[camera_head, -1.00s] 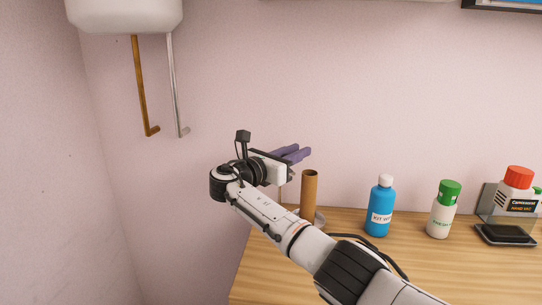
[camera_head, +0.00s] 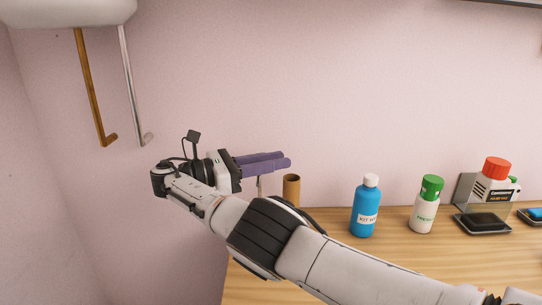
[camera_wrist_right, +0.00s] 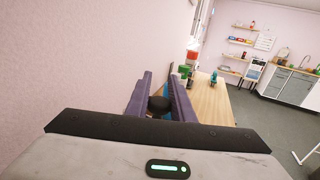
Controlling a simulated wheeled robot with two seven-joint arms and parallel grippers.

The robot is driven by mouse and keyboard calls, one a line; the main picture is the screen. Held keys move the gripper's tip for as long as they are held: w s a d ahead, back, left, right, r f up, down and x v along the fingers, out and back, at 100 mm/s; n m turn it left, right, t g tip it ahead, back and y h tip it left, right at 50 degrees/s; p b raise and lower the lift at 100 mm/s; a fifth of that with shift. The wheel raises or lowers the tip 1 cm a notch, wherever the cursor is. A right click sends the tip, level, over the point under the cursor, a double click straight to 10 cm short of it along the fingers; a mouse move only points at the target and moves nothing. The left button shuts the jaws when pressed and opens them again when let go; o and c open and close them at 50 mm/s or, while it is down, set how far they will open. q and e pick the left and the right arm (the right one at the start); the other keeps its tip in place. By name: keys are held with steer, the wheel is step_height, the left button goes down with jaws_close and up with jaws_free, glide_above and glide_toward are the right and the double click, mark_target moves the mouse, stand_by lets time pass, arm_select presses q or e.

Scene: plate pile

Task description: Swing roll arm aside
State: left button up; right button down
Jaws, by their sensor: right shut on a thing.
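A brown cardboard tube (camera_head: 291,188) stands upright on the wooden counter, its lower part hidden by my right arm. A thin metal rod (camera_head: 259,187) rises left of the tube, just below my purple fingers; I take it as part of the roll arm. The knob is hidden in the head view. My left gripper is not in view.
On the counter (camera_head: 400,258) stand a blue bottle (camera_head: 366,208), a green-capped white bottle (camera_head: 426,205) and a red-capped bottle (camera_head: 494,183) by a black tray (camera_head: 483,224). A brown rod (camera_head: 92,85) and a silver rod (camera_head: 131,85) hang at upper left.

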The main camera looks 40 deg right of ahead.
steer(key=shift+d, duration=0.1)
steer(key=c, duration=1.6)
jaws_free()
steer(key=shift+r+p, duration=0.7)
steer(key=shift+r, duration=4.3)
steer(key=shift+s+f, duration=0.1)
